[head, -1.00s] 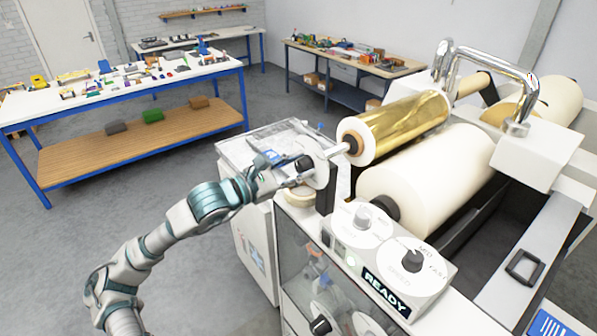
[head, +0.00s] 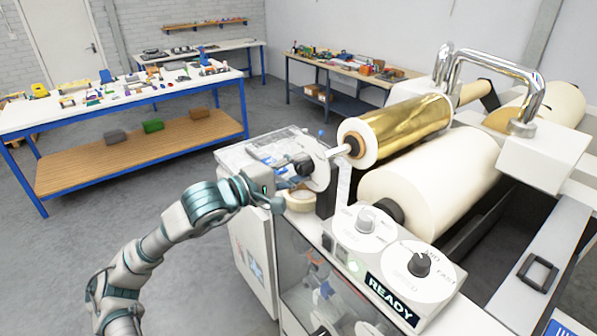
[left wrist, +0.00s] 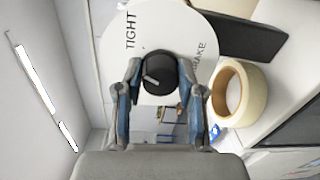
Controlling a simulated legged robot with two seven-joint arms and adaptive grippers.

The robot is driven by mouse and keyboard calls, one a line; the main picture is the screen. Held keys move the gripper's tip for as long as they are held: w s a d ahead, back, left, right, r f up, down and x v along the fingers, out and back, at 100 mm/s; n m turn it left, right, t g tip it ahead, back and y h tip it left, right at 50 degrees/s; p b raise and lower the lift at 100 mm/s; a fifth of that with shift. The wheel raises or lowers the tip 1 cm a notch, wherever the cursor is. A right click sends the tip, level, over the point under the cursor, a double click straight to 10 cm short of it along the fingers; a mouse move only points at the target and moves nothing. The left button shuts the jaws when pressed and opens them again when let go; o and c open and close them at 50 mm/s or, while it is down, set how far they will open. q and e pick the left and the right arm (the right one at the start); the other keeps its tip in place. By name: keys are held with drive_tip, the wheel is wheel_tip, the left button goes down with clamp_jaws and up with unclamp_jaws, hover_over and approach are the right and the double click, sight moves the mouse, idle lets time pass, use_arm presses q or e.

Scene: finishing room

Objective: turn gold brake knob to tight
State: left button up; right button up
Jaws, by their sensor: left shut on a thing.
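The gold brake knob (left wrist: 160,72) is a dark round knob on a white round dial (left wrist: 120,42) in the left wrist view. TIGHT is printed at the dial's upper left and BRAKE, partly covered, at its right. A pale mark on the knob lies toward its lower left. My left gripper (left wrist: 159,74) is shut on the knob, one finger on each side. In the head view the dial (head: 318,172) stands upright at the near end of the gold foil roll (head: 405,128), with my left gripper (head: 288,180) at its left face. My right gripper is not in view.
A tape roll (left wrist: 240,93) lies close by the dial. A control panel (head: 385,255) with two dials and a READY display is to the right. A large cream roll (head: 440,178) lies behind it. Open floor is at left, before a workbench (head: 110,98).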

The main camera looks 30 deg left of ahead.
use_arm(q)
drive_tip(key=shift+f+m+b, duration=0.15)
drive_tip(key=shift+f+m, duration=0.05)
drive_tip(key=shift+m, duration=0.6)
drive_tip(key=shift+f+m+b, duration=0.15)
drive_tip(key=shift+f+m, duration=0.05)
drive_tip(key=shift+m, duration=0.6)
drive_tip(key=shift+d+m, duration=0.1)
drive_tip(key=shift+m, duration=0.2)
drive_tip(key=o, duration=0.9)
drive_tip(key=shift+c, duration=0.2)
drive_tip(key=shift+o, duration=1.4)
drive_tip(key=shift+w+a+r, duration=0.1)
drive_tip(key=shift+a, duration=0.1)
